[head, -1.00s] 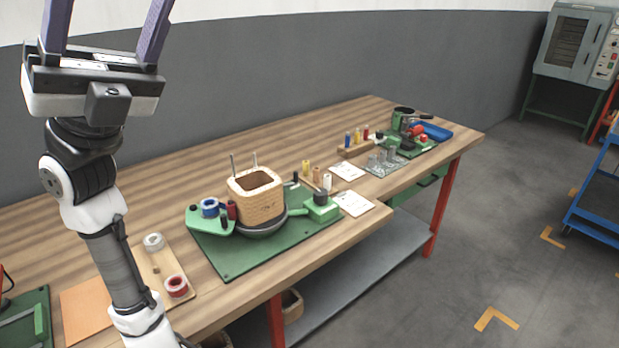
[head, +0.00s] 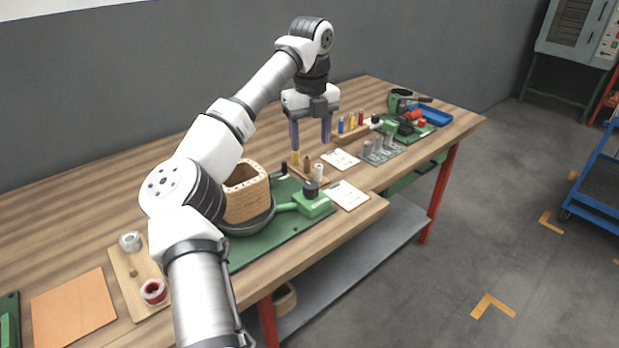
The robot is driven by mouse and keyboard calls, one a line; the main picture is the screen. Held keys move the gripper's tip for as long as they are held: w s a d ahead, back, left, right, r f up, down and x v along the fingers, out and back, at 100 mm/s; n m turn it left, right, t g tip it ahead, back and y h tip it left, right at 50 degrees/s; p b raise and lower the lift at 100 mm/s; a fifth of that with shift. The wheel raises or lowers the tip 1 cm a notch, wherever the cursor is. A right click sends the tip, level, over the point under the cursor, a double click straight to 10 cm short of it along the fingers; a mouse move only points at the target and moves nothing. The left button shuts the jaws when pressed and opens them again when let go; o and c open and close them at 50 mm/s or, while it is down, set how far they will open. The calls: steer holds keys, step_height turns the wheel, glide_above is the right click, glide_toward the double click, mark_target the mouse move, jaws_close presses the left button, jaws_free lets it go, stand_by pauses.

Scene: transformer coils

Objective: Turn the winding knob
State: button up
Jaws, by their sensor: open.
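My gripper (head: 310,144) is open and empty, its two purple fingers pointing down over the bench near the small spools. A green winding fixture (head: 265,250) lies on the bench, with a wooden coil block (head: 246,198) on a dark round base, partly hidden by my arm. A black knob (head: 310,188) tops the green block on the fixture's right side, below my fingertips in the picture. A smaller black knob (head: 284,168) stands just behind it. I cannot tell for sure which one is the winding knob. Neither is touched by the fingers.
Several small spools (head: 318,172) and white cards (head: 346,195) lie around the fixture's right side. A board with tape rolls (head: 130,290) lies at the left. A blue tray (head: 432,115) and green tools stand at the far right end. The bench behind is clear.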

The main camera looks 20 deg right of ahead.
mark_target(311, 185)
step_height(311, 185, down, 12)
steer(key=shift+f+p, duration=0.2)
steer(key=shift+p, duration=0.65)
